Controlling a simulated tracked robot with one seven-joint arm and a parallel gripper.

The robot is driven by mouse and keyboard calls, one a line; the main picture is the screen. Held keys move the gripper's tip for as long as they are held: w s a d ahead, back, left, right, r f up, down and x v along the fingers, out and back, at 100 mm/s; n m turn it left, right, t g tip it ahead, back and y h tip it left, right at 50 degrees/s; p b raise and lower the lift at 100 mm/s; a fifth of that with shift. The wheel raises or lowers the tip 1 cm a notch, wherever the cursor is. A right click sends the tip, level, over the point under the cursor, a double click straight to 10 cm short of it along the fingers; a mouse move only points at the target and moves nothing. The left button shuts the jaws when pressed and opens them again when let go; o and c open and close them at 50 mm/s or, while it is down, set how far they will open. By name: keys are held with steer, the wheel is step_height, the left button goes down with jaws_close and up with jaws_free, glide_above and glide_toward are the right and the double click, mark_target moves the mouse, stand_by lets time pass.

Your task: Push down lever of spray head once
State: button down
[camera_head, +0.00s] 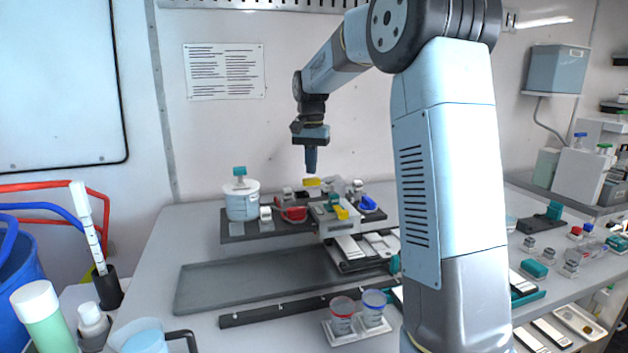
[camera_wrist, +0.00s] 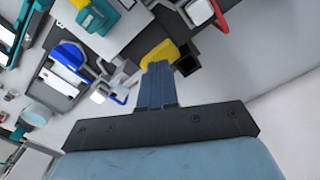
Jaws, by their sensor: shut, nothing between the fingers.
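My gripper (camera_head: 311,168) is shut and empty. It points straight down above the rear of the proportioner assembly (camera_head: 330,228). A small yellow part (camera_head: 312,182), possibly the spray head's lever, lies just below the fingertips. In the wrist view the shut fingers (camera_wrist: 158,68) partly cover this yellow part (camera_wrist: 160,54), which sits by a dark grey block. I cannot tell whether the fingers touch it. The spray head itself is not clearly made out. A second yellow part (camera_head: 340,212) and a blue handle (camera_head: 368,203) are in front of it.
A white pot (camera_head: 241,204) with a teal cap stands left of the assembly, near a red-handled part (camera_head: 293,214). An empty grey tray (camera_head: 230,290) lies in front. Two clear cups, red-rimmed (camera_head: 342,318) and blue-rimmed (camera_head: 374,310), stand at the front edge.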

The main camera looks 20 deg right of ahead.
mark_target(311, 179)
steer(key=shift+f, duration=0.1)
steer(key=shift+f, duration=1.85)
steer(key=shift+r, duration=4.05)
steer(key=shift+s, duration=0.1)
